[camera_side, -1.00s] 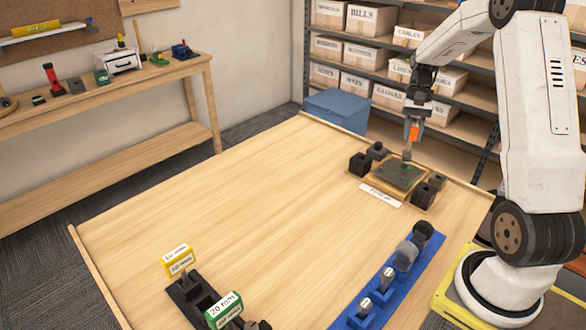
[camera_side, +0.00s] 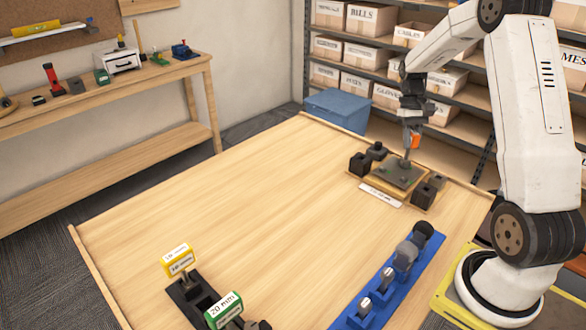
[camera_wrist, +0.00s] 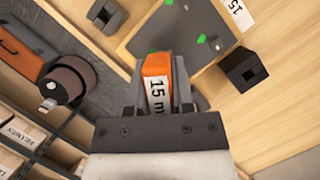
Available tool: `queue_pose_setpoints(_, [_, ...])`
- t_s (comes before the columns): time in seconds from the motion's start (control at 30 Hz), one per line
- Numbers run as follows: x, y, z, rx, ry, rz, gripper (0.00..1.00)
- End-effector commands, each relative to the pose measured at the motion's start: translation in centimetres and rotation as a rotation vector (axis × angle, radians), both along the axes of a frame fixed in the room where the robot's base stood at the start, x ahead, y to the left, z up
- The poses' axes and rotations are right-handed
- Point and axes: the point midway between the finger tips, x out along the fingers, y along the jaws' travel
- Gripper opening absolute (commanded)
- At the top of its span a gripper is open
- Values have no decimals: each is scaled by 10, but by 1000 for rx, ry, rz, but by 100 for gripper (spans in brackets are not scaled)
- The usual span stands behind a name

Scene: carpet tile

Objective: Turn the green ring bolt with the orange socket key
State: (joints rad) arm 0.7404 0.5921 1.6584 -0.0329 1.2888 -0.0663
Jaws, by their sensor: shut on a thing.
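My gripper (camera_side: 412,122) is shut on the orange socket key (camera_side: 415,141), which points down over the dark plate (camera_side: 392,178). In the wrist view the key (camera_wrist: 157,72) sits between the jaws, with a white label starting "15 m". The key's grey lower end is at or just above the plate's far part; contact cannot be told. Small green marks (camera_wrist: 201,38) show on the plate in the wrist view. Which one is the green ring bolt is too small to tell, and the spot under the key is hidden.
Black blocks (camera_side: 360,163) stand around the plate, with a white label strip (camera_side: 380,195) in front. A blue rack (camera_side: 408,283) with several grey and black pieces lies nearer. A black holder (camera_side: 190,300) with yellow and green labelled pieces stands front left. The table's middle is clear.

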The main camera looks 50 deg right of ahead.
Motion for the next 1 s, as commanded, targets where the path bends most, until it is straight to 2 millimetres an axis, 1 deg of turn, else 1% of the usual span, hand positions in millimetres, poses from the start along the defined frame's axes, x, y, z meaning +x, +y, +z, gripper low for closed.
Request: queue_pose_setpoints(1.0, [-1, -8, 1, -1, 0, 1108, 0])
